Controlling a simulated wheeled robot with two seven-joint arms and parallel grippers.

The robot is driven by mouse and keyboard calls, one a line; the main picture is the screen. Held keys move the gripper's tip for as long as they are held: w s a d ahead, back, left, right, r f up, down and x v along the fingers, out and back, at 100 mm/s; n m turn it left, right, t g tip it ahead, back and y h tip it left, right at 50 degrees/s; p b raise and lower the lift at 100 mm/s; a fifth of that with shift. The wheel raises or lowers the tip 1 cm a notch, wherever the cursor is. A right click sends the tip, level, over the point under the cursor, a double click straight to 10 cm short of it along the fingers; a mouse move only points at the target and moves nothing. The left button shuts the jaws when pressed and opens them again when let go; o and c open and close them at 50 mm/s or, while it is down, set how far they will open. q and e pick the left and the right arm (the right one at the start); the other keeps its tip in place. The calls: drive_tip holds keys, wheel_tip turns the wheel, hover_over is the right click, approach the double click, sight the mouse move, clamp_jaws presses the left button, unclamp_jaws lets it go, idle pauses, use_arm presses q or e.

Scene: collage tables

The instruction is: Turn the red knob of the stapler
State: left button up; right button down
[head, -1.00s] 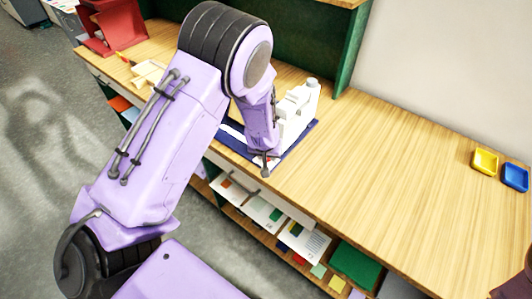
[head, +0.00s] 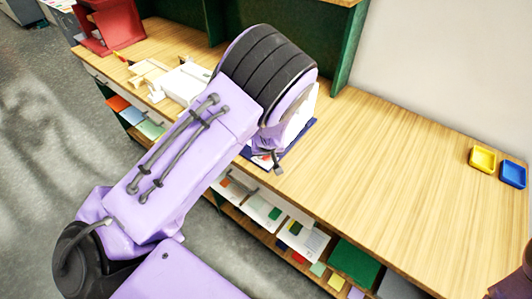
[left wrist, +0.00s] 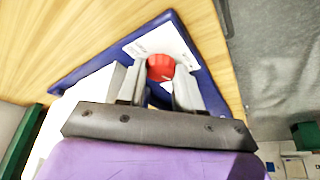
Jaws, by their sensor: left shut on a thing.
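The red knob (left wrist: 160,66) of the stapler shows in the left wrist view between the two grey fingers of my left gripper (left wrist: 160,82), which is shut on it. The stapler's white body (left wrist: 91,84) stands beside it over a dark blue base (left wrist: 205,58), with a white sheet (left wrist: 163,40) near the knob. In the head view my left arm hides most of the stapler; a strip of the blue base (head: 301,138) shows. The left gripper's tip is mostly hidden there too. My right gripper is not in view.
The wooden table (head: 390,170) is clear to the right up to a yellow tray (head: 482,158) and a blue tray (head: 514,174). Another white device (head: 184,83) stands left of my arm, with a red rack (head: 112,25) farther back. Shelves with papers (head: 300,236) lie below the front edge.

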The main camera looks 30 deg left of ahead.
use_arm(q)
drive_tip(key=o, duration=1)
